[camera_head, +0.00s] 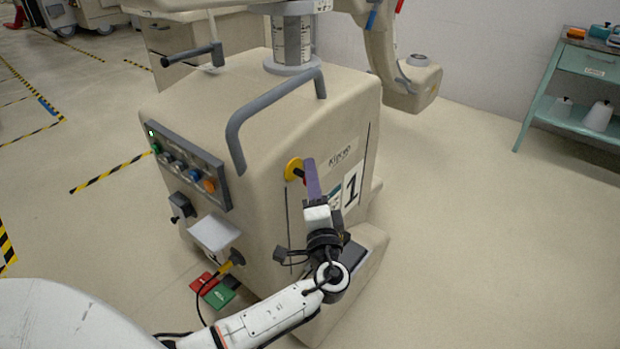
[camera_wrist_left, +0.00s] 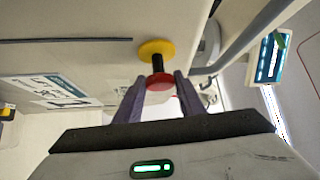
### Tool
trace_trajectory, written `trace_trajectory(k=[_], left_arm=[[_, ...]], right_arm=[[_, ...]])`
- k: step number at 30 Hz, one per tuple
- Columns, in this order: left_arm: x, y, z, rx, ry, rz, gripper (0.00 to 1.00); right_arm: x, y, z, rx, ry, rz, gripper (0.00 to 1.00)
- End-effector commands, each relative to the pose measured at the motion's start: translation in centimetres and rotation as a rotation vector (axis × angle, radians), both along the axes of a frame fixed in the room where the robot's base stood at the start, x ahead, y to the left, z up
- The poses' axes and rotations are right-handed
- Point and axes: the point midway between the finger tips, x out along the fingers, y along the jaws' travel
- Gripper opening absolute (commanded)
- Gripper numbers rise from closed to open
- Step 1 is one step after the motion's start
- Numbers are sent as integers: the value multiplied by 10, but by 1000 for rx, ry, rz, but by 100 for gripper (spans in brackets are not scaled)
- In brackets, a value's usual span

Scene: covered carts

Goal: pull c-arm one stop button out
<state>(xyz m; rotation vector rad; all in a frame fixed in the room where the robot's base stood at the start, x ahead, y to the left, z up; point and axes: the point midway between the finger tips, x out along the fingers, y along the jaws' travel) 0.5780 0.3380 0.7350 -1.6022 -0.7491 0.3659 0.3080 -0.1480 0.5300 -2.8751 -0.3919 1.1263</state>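The stop button is a red mushroom cap (camera_wrist_left: 158,82) on a short black stem, set in a round yellow plate (camera_wrist_left: 157,50) on the cart's side. In the head view, the yellow plate (camera_head: 293,169) shows left of my gripper, with a sliver of red beside it. My left gripper (camera_wrist_left: 160,84) has its two purple-grey fingers on either side of the red cap, seemingly against its edges, tips toward the plate. In the head view, the left gripper (camera_head: 311,175) hides most of the button. My right gripper is not in view.
The beige cart (camera_head: 255,120) marked 1 has a grey handle (camera_head: 262,108) above the button and a control panel (camera_head: 190,166) on its left face. A green shelf cart (camera_head: 570,85) stands at the back right. The floor on the right is clear.

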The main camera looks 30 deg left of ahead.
Motion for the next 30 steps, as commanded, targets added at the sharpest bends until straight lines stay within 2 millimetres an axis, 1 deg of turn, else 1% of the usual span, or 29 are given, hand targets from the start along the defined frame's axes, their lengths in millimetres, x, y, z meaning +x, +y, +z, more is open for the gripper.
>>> trace_trajectory(k=[1, 2, 3, 11, 14, 17, 24, 30], left_arm=[[0, -1, -1, -1, 2, -2, 45], [0, -1, -1, -2, 2, -2, 50], [0, -1, -1, -1, 1, -1, 50], [-1, 0, 0, -1, 1, 0, 50], [-5, -4, -2, -1, 2, 0, 50], [-16, -14, -5, -2, 2, -2, 50], [-51, -46, -14, -3, 2, -3, 50], [-71, -63, -19, -2, 2, -1, 50]], right_arm=[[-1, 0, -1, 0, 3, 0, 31], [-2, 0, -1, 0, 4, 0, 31], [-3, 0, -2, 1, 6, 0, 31], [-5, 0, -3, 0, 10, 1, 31], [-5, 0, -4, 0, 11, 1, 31], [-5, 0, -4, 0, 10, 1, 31], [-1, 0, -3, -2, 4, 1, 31], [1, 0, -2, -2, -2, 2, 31]])
